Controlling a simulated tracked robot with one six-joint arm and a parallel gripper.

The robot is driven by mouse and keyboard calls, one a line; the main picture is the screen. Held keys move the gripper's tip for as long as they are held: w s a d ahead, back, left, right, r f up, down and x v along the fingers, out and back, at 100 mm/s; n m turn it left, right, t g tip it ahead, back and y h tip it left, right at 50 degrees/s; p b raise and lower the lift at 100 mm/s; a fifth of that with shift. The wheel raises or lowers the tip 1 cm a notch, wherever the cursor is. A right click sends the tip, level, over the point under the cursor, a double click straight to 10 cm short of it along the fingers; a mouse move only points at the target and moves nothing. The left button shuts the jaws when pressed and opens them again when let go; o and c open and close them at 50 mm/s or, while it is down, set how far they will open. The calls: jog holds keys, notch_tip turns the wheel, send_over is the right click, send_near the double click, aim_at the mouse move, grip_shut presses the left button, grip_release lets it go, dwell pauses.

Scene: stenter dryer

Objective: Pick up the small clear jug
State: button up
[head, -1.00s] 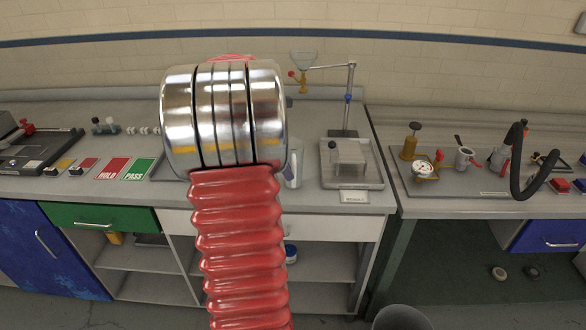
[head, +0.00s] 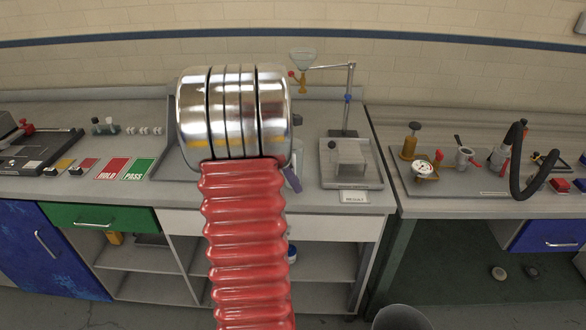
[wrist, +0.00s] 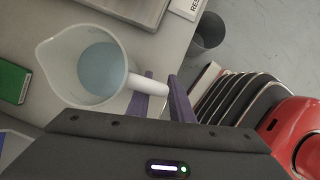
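The small clear jug (wrist: 62,63) is in the wrist view, seen from above. It is a whitish, see-through jug with a spout at its upper left and a blue-grey inside. Its pale handle (wrist: 148,85) points right, toward my gripper. My gripper (wrist: 161,100) has two purple fingers, apart, near the handle's outer end; I cannot tell whether they touch it. In the head view my red and chrome arm hides most of the jug's area. One purple finger of my gripper (head: 292,180) shows at the arm's right side.
A grey stand with a plate (head: 350,165) and a RESULT label (head: 355,197) are right of my arm. HOLD (head: 112,169) and PASS (head: 138,169) cards lie left. A bin (wrist: 208,32) stands on the floor beyond the bench edge.

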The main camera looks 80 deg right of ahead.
jog(key=shift+c, duration=0.3)
grip_shut()
dwell(0.5)
